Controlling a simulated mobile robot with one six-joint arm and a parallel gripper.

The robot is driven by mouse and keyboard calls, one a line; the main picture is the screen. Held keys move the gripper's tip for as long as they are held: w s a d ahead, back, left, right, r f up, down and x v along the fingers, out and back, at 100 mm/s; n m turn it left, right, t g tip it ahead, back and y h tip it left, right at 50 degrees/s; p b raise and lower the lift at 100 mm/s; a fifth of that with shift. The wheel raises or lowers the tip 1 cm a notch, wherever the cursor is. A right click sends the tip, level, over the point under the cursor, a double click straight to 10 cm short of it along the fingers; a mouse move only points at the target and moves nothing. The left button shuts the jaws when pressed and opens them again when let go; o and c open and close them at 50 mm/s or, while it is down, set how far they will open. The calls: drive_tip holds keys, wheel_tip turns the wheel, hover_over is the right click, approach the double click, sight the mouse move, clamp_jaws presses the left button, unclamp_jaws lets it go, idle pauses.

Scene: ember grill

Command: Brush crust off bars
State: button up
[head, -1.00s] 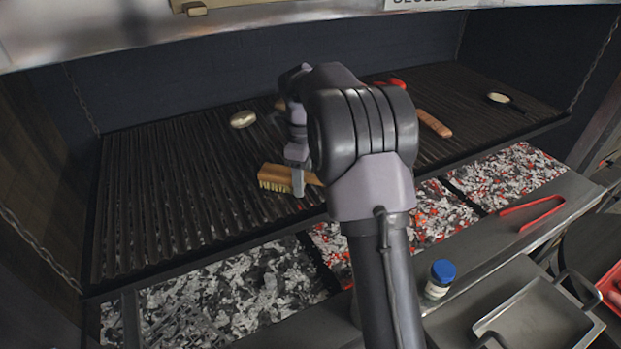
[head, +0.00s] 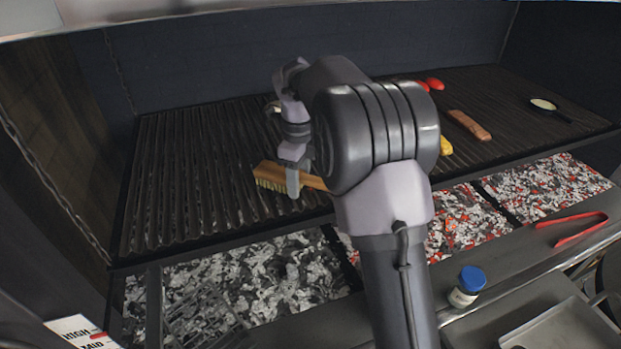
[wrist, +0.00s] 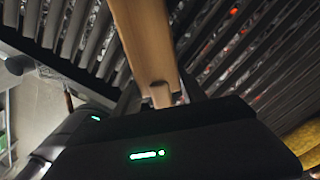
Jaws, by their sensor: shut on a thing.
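A wooden brush (head: 270,172) with pale bristles is in my gripper (head: 293,186), bristles facing down over the front middle of the grill bars (head: 190,170). I cannot tell whether the bristles touch the bars. In the wrist view the brush's wooden handle (wrist: 147,45) runs up between my fingers, with the bars behind it. The dark ridged bars fill the left of the grate. I cannot make out crust on them at this size. Part of the grate is hidden behind my arm.
Coals (head: 260,282) lie below. Red tongs (head: 580,229) and a blue-capped jar (head: 467,287) are on the front ledge. The grate's left is clear.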

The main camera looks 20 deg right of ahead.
drive_tip(key=shift+w+a+r+p, duration=0.1)
drive_tip(key=shift+a+p, duration=0.05)
drive_tip(key=shift+p, duration=0.3)
drive_tip(key=shift+w+r+p, duration=0.1)
drive_tip(key=shift+w+p, duration=0.8)
drive_tip(key=shift+p, duration=0.05)
drive_tip(key=shift+w, duration=0.2)
drive_tip(key=d+p, duration=0.1)
drive_tip(key=d, duration=0.2)
drive_tip(key=shift+d, duration=0.2)
drive_tip(key=shift+s+d+f+p, duration=0.15)
drive_tip(key=shift+d+p, duration=0.25)
drive_tip(key=shift+d, duration=1.55)
drive_tip(key=shift+d+p, duration=0.7)
drive_tip(key=shift+d, duration=0.75)
drive_tip(key=shift+d+p, duration=0.7)
drive_tip(key=shift+d, duration=1)
drive_tip(key=shift+d+f, duration=0.15)
drive_tip(key=shift+d, duration=0.2)
